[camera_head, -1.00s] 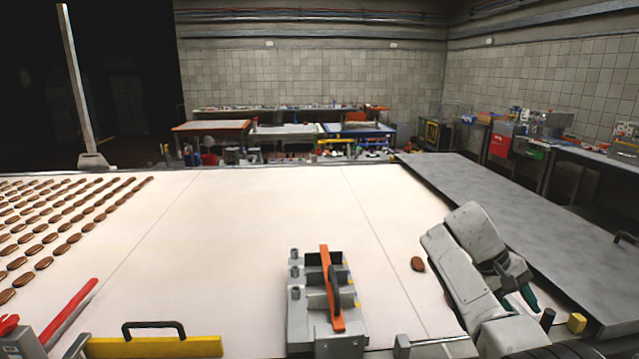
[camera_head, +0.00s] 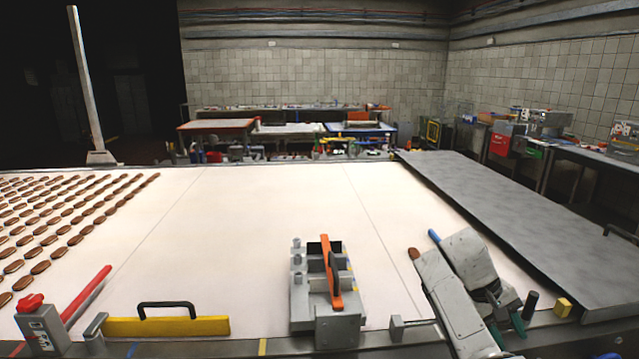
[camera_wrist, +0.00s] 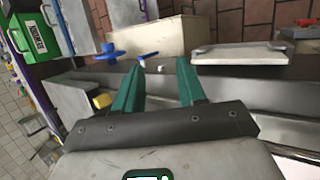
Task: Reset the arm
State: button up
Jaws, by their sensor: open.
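My gripper (camera_head: 508,326) is at the lower right in the head view, beside the near right corner of the white table, with its arm folded back. Its two teal fingers (camera_wrist: 160,72) are spread apart and empty in the wrist view, over the scene near the table's edge. My arm's pale links partly hide a brown biscuit (camera_head: 413,253) on the white table (camera_head: 270,230).
A grey slab (camera_head: 510,220) runs along the table's right edge. A yellow block (camera_head: 563,306) and a dark post (camera_head: 530,304) stand close to my gripper. A grey fixture with an orange bar (camera_head: 331,275) stands at the front middle. Rows of biscuits (camera_head: 60,225) lie left. The table's middle is clear.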

jog(key=s+a+f+t+y, duration=0.1)
jog(key=s+a+f+y, duration=0.1)
jog(key=s+a+f, duration=0.5)
jog(key=s+a+f+t+y, duration=0.15)
jog(key=s+a+f, duration=0.25)
jog(key=s+f, duration=0.7)
jog(key=s+a+t+y, duration=0.1)
jog(key=s, duration=1)
jog(key=s+a+r+y, duration=0.1)
jog(key=s+a, duration=0.1)
jog(key=s, duration=0.9)
jog(key=shift+r+t, duration=0.3)
jog(key=shift+t, duration=0.05)
jog(key=shift+o, duration=0.3)
